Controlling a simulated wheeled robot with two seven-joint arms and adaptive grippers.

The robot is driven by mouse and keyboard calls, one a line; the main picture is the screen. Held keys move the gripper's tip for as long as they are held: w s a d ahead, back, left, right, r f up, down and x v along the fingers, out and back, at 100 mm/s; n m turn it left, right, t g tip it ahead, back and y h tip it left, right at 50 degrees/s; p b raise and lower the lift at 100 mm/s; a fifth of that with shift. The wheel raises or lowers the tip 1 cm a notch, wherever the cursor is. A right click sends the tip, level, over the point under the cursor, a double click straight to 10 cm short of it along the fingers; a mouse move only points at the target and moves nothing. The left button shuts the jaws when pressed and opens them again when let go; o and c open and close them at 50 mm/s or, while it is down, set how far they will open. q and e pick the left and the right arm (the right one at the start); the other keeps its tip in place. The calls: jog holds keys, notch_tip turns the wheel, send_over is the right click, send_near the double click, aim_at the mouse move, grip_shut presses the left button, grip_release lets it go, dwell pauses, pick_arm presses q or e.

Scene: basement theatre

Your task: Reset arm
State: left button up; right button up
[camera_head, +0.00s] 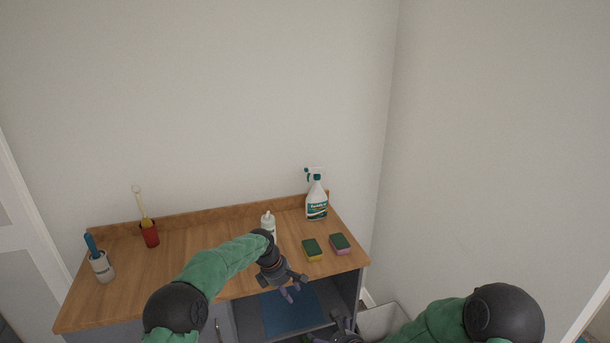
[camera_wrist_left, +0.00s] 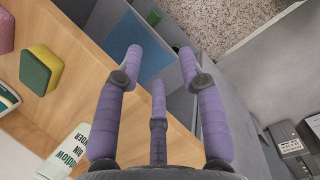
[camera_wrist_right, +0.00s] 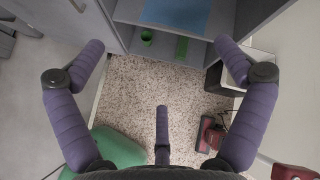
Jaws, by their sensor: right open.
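My left gripper (camera_head: 290,293) hangs in front of the front edge of the wooden counter (camera_head: 190,250). In the left wrist view its purple fingers (camera_wrist_left: 160,62) are apart with nothing between them. My right gripper (camera_head: 340,328) is low at the bottom of the head view, in front of the open cabinet and partly cut off. In the right wrist view its purple fingers (camera_wrist_right: 158,62) are spread wide and empty, above the speckled floor (camera_wrist_right: 150,95).
On the counter stand a spray bottle (camera_head: 316,200), a white bottle (camera_head: 268,222), two sponges (camera_head: 313,250) (camera_head: 340,244), a red holder with a brush (camera_head: 150,235) and a white holder (camera_head: 102,267). The open cabinet has a blue mat (camera_head: 290,311). A red object (camera_wrist_right: 208,134) lies on the floor.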

pick_arm(q)
jog(key=s+a+f+m, duration=0.3)
jog(key=s+f+m, duration=0.4)
jog(key=s+f, duration=1.15)
jog(key=s+a+f+m, duration=0.1)
jog(key=s+m, duration=0.3)
jog(key=s, duration=0.7)
jog(key=s+f+m+g, duration=0.1)
jog(key=s+f+m, duration=0.3)
jog(key=s, duration=0.8)
jog(key=shift+a+f, duration=0.2)
jog(key=shift+a, duration=0.2)
pick_arm(e)
jog(key=s+d+f+n+g, duration=0.1)
jog(key=s+f+n+g, duration=0.3)
jog(key=s+f+n, duration=0.5)
jog(key=s+d+f+n+g+h, duration=0.1)
jog(key=s+f+n+g, duration=0.4)
jog(key=s, duration=1.4)
notch_tip(320, 180, down, 4)
jog(key=d+n, duration=0.1)
jog(key=n, duration=0.5)
jog(key=shift+s+f+n, duration=0.2)
jog(key=shift+s+n, duration=0.2)
pick_arm(q)
jog(key=shift+w, duration=0.1)
